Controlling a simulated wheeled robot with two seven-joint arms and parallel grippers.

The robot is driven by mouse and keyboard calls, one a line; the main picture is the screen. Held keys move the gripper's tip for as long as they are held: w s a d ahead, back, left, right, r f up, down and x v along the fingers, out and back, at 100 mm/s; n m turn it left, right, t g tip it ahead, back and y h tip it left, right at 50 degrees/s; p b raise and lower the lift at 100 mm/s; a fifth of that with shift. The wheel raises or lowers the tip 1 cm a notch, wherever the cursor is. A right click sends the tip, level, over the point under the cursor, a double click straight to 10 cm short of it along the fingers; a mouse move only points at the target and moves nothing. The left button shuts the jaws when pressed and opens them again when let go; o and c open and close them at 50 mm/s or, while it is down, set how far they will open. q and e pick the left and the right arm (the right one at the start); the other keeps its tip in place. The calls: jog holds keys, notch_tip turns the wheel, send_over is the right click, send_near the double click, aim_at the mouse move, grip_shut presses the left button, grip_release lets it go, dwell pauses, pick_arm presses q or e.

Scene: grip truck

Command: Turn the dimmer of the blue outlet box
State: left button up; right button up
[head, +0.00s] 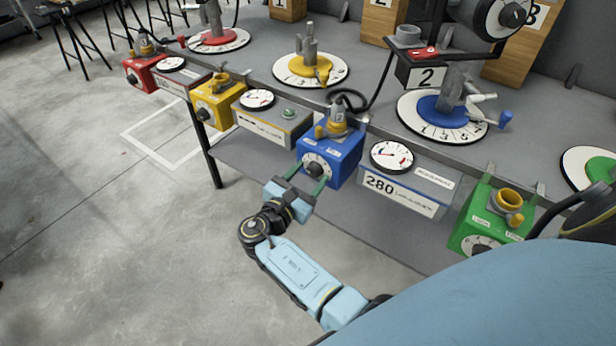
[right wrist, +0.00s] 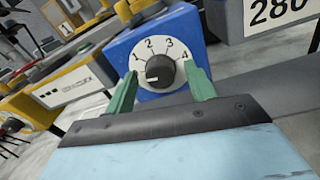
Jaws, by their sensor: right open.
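The blue outlet box (head: 345,158) hangs at the front edge of the bench; it also shows in the right wrist view (right wrist: 190,33). Its front carries a black dimmer knob (right wrist: 160,72) on a white dial numbered 1 to 4; the knob shows small in the head view (head: 313,169). The knob's white mark points left, below the 1. My right gripper (head: 308,178) is open, its two green fingers (right wrist: 162,88) on either side of the dial. The knob lies between the fingertips with gaps; I cannot tell how deep they reach. My left gripper is not in view.
A grey box marked 280 with a gauge (head: 400,185) is right of the blue box. A grey box (head: 270,125) and yellow outlet box (head: 217,103) are left. The green outlet box (head: 485,225) is far right. Open floor (head: 110,250) lies left of my arm.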

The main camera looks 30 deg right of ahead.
jog(key=c, duration=1)
